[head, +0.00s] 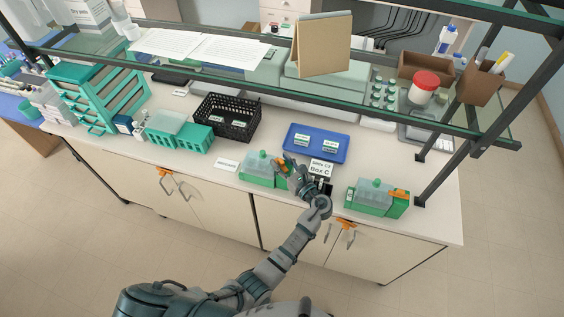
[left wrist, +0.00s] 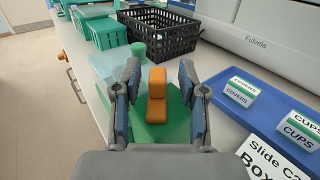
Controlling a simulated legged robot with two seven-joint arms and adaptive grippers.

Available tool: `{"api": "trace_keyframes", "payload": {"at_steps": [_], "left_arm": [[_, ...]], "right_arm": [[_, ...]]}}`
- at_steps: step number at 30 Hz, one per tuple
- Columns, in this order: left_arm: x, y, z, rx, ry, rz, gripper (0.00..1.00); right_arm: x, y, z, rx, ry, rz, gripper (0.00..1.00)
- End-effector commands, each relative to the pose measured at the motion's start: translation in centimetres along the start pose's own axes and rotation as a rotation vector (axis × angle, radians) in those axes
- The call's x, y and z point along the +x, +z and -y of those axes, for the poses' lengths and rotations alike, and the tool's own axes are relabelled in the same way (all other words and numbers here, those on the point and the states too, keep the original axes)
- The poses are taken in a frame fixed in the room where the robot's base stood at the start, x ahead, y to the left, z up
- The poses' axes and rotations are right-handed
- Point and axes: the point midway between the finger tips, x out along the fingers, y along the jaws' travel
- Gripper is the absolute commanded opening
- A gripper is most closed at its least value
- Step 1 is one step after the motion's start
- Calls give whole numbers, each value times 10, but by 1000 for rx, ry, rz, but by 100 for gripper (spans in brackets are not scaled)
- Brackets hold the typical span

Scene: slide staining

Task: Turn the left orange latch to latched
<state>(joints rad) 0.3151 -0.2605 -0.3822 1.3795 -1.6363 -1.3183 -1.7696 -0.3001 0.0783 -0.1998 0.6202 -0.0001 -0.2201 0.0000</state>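A green box with a clear upper part (head: 258,165) stands on the bench, left of the "Box C" card. Its orange latch (left wrist: 157,95) stands up between the fingers of my left gripper (left wrist: 159,103) in the left wrist view. The left gripper (head: 287,167) is open around this latch, with a gap on each side; I see no clear contact. In the head view the hand partly covers the latch. A similar green box (head: 370,197) stands to the right, with its orange latch (head: 399,194) lying roughly level. My right gripper is not in view.
A blue tray (head: 340,153) with small labelled boxes lies behind the hand, and the card (head: 320,169) stands close on its right. A black basket (head: 226,118) is behind left. A shelf frame (head: 300,97) runs above. Orange pieces are on the cabinet handles below.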

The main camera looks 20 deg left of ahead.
Motion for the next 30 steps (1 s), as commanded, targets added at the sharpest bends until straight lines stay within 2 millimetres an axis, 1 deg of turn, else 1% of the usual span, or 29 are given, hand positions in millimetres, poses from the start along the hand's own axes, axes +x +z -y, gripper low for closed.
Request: {"api": "trace_keyframes", "payload": {"at_steps": [5,8,12,15,18,21,27,28,29,30], "left_arm": [[-5,0,0,0,-1,0,42],[-18,-1,1,1,-2,-1,42],[-44,-2,1,1,-2,-2,42],[-60,-2,2,1,-2,-2,42],[-70,-2,2,2,0,-1,42],[-75,-2,2,2,0,0,42],[-75,-2,2,1,0,0,42],[-75,-2,2,1,0,0,44],[-75,-2,2,1,0,0,52],[-75,-2,2,1,0,0,52]], "right_arm": [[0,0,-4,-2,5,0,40],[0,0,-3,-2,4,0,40],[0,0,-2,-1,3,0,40],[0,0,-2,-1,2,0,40],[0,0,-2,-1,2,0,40],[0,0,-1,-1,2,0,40],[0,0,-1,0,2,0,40],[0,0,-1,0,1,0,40],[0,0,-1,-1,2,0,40],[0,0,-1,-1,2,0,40]]}}
